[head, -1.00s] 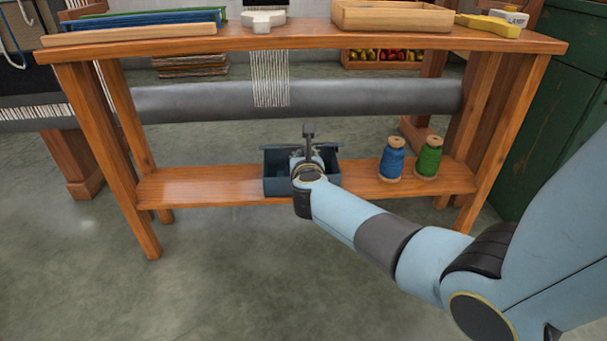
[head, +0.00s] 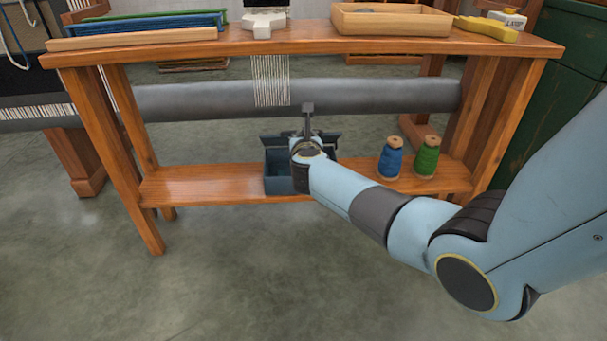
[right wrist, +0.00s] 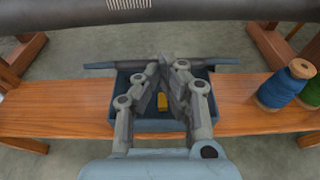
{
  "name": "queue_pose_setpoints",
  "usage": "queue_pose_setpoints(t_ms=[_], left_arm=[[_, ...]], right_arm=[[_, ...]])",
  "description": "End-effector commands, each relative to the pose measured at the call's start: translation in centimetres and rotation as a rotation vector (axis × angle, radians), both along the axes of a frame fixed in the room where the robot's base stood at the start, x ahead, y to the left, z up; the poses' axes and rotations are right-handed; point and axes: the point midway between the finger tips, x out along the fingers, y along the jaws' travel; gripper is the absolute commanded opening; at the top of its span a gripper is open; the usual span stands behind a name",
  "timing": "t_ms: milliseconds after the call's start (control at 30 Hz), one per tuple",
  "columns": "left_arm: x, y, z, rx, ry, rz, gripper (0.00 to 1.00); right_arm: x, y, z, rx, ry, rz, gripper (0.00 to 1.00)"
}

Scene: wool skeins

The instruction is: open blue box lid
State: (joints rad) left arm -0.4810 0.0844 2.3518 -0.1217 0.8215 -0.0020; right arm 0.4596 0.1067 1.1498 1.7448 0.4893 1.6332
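The blue box (head: 277,180) stands on the low wooden shelf, and its lid (head: 274,138) is raised at the back edge. In the right wrist view the box (right wrist: 150,126) is open at the top, with a small yellow thing (right wrist: 163,103) inside, and the lid (right wrist: 100,66) shows as a thin strip behind. My right gripper (head: 308,112) is over the box and hides part of it and of the lid. In the right wrist view its fingers (right wrist: 164,72) come together in front of the lid, with nothing visible between them. My left gripper is not in view.
A blue spool (head: 391,160) and a green spool (head: 427,158) stand on the shelf (head: 210,182) right of the box. A grey roller (head: 200,101) runs behind and above. The tabletop (head: 300,38) overhangs. The shelf left of the box is clear.

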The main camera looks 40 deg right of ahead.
Motion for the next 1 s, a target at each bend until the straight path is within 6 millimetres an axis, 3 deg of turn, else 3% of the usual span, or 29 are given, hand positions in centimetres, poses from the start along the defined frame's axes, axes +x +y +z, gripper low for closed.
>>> queue_pose_setpoints(t_ms=[367,1000], left_arm=[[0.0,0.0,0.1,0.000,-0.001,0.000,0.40],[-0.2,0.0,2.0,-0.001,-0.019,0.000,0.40]], right_arm=[[0.1,-0.1,0.1,0.000,0.001,0.000,0.00],[2.7,-1.7,3.0,-0.001,0.001,0.000,0.00]])
